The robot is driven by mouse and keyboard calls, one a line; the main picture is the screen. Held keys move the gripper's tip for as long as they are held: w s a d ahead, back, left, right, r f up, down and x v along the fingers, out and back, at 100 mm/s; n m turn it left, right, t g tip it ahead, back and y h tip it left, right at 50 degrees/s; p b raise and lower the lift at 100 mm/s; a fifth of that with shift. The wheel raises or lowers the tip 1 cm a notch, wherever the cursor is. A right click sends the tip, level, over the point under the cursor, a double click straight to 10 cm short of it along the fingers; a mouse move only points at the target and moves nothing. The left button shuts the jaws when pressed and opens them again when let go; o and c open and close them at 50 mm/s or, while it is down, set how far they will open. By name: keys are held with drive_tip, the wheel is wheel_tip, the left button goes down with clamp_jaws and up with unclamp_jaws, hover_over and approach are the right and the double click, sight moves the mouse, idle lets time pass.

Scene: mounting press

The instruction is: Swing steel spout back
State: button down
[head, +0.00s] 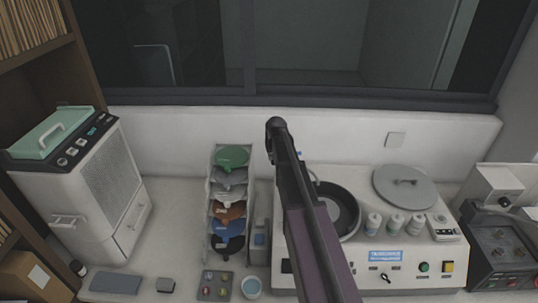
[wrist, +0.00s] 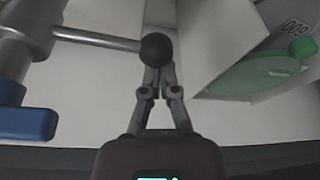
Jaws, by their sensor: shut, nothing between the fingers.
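In the wrist view, a steel post (wrist: 22,57) stands at the left, with a thin steel rod (wrist: 100,40) running right from it to a dark ball knob (wrist: 157,49). A blue handle (wrist: 25,123) sits below on the same fitting. I cannot tell which steel part is the spout. My gripper (wrist: 158,69) is shut and empty, its fingertips right at the ball knob; I cannot tell whether they touch it. In the head view my arm hides the gripper and most of the fitting; only a bit of blue (head: 299,155) shows beside the arm.
The machine (head: 430,258) has a dark round bowl (head: 350,205), a grey lid (head: 404,187) and several small bottles. A rack of coloured discs stands left of my arm; its green disc (head: 232,156) is near my gripper in the wrist view (wrist: 255,75). A wall and window lie behind.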

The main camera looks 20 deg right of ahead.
drive_tip(key=shift+s, duration=0.1)
drive_tip(key=shift+a, duration=0.2)
drive_tip(key=shift+a, duration=0.1)
